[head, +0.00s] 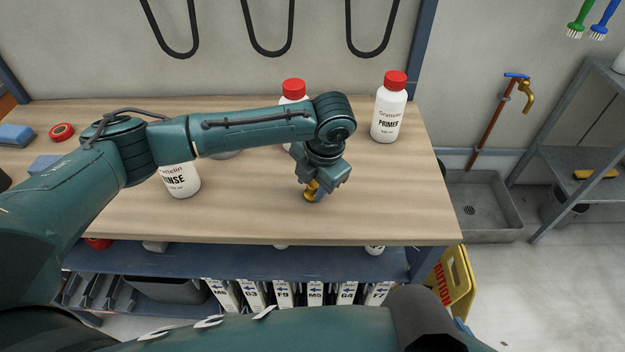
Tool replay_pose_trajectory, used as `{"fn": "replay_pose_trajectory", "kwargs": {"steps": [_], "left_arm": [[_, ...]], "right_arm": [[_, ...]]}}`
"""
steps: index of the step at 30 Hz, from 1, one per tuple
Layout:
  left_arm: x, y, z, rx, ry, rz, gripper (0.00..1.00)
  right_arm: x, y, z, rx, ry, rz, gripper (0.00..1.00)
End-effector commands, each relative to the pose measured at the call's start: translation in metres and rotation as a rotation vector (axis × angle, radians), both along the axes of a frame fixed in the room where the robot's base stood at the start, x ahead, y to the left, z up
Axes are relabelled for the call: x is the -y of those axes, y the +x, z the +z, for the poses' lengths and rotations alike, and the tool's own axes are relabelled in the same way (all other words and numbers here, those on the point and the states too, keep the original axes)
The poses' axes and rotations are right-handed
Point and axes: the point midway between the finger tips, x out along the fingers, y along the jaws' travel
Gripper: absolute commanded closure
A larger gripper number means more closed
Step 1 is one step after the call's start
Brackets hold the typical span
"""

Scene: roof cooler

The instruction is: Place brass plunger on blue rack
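My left gripper (315,192) points down over the middle of the wooden bench, near its front half. A small brass-coloured piece, which looks like the brass plunger (311,188), shows between its fingers, and the gripper appears shut on it. Much of the piece is hidden by the gripper, and I cannot tell if it touches the bench. No blue rack shows clearly; a blue lower shelf (240,264) runs under the bench. My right gripper is not in view; part of my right arm crosses the bottom edge.
A primer bottle (388,112) stands at the back right of the bench (400,205). Another red-capped bottle (293,90) and a rinse bottle (181,181) stand partly behind my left arm. Red tape (61,132) and blue blocks (15,136) lie left. The front right of the bench is clear.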

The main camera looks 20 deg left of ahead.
Motion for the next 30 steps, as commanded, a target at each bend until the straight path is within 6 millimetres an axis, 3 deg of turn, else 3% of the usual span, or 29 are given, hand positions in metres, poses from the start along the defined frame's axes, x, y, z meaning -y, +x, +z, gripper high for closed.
{"fn": "replay_pose_trajectory", "kwargs": {"steps": [10,14,24,30], "left_arm": [[0.0,0.0,0.001,0.001,0.0,0.0,0.55],[0.002,0.0,0.012,0.003,0.0,-0.002,0.55],[0.016,-0.008,0.08,0.005,-0.001,-0.002,0.55],[0.022,-0.011,0.11,0.002,-0.001,0.0,0.55]], "right_arm": [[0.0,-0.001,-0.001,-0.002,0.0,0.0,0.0],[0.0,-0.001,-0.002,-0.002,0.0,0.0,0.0],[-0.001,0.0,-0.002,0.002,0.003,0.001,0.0],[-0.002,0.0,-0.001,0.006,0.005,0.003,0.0]]}}
